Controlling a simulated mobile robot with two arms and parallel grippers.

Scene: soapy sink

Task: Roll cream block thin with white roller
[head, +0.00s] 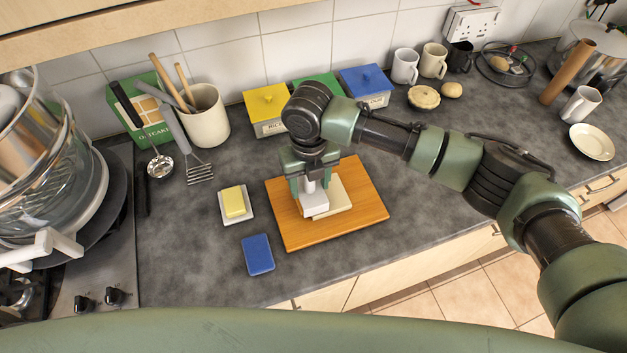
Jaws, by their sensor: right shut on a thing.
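A flat cream block (338,197) lies on the orange-brown wooden board (361,213) in the middle of the counter. My right gripper (311,188) points down over the left part of the block and is shut on the white roller (315,206). The roller is at or just above the block's left side; I cannot tell whether they touch. The gripper hides the roller's upper part and some of the block. My left gripper is not in view.
A butter dish (249,213) and a blue sponge (258,254) lie left of the board. Yellow (267,108), green and blue (366,86) lidded boxes stand behind it. A utensil pot (207,124) is at the back left. The counter right of the board is clear.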

